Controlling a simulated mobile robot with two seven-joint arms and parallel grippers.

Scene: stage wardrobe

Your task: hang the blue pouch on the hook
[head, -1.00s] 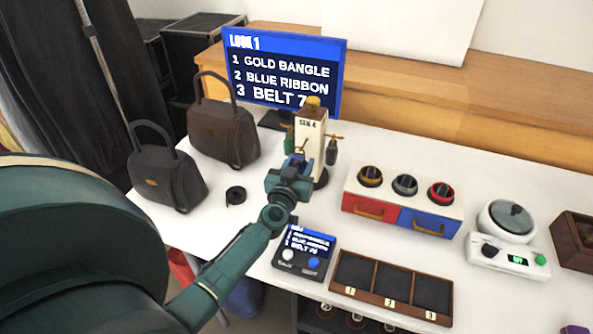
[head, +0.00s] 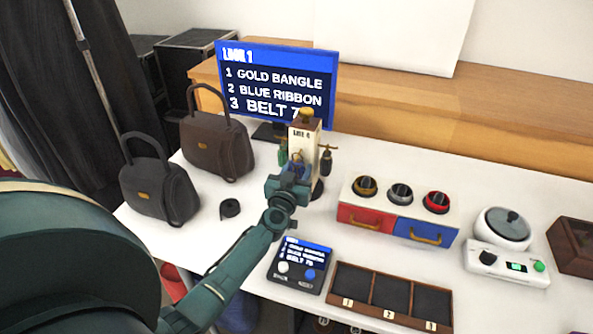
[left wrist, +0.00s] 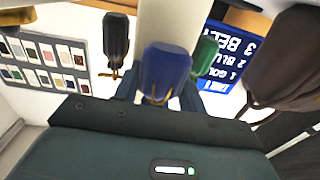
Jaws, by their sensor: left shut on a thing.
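My left gripper (head: 292,172) is shut on the blue pouch (left wrist: 166,70), close in front of the pale hook stand (head: 303,142). A dark pouch (head: 326,160) and a green pouch (head: 283,153) hang on either side of the stand. My right gripper is not in view.
Two dark handbags (head: 160,190) (head: 217,147) and a black coil (head: 230,208) are left of the stand. A screen (head: 277,85) stands behind. A drawer box (head: 398,212), a small panel (head: 300,265) and a compartment tray (head: 388,312) are to the right and front.

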